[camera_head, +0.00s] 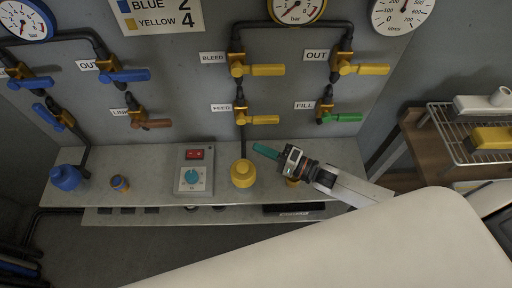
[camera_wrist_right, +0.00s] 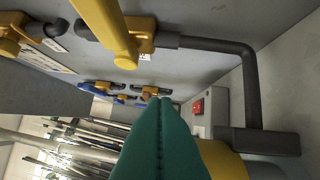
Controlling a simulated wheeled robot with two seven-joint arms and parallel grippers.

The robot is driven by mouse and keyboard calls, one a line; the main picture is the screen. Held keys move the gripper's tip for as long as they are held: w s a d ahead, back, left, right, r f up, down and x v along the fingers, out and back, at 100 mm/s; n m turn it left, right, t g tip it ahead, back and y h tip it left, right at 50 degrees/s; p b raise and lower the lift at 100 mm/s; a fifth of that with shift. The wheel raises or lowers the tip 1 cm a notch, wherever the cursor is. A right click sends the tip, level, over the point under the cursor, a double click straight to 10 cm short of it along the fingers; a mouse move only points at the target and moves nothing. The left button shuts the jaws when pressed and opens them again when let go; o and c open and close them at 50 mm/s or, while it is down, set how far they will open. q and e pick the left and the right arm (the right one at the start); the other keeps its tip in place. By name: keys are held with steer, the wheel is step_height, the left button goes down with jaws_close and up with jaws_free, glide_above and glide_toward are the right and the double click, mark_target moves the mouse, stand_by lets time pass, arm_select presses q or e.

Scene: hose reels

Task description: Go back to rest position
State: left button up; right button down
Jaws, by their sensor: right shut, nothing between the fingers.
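My right gripper (camera_head: 266,151) reaches in from the right over the grey shelf, its teal fingers pointing left. It is just right of and above the yellow cap (camera_head: 242,173). In the right wrist view the teal fingers (camera_wrist_right: 160,104) lie together and empty, with a yellow lever valve at the upper left and the yellow cap partly hidden behind them at the lower right. My left gripper is out of view.
The wall panel carries pipes, gauges and lever valves, including a FEED valve (camera_head: 262,119) and a green FILL lever (camera_head: 347,117). A control box (camera_head: 194,158) and blue cap (camera_head: 65,177) stand on the shelf. A wire rack (camera_head: 465,150) is at right.

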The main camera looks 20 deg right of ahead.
steer(key=s+d+n+g+h+b, duration=0.1)
steer(key=s+d+n+g+h, duration=0.1)
steer(key=s+n+g+h, duration=0.6)
steer(key=s+d+n+g+h+b, duration=0.15)
steer(key=s+h, duration=0.35)
steer(key=s, duration=0.8)
step_height(320, 180, down, 25)
steer(key=g+p, duration=0.1)
steer(key=g, duration=0.1)
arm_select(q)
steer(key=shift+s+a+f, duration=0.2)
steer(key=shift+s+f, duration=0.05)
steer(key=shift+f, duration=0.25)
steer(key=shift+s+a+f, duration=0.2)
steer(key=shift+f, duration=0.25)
arm_select(e)
steer(key=s+d+f, duration=0.3)
steer(key=s+f, duration=1.3)
steer(key=s, duration=0.1)
steer(key=shift+d+f+n+g, duration=0.2)
steer(key=shift+f+n+g, duration=0.1)
steer(key=shift+n+g, duration=0.05)
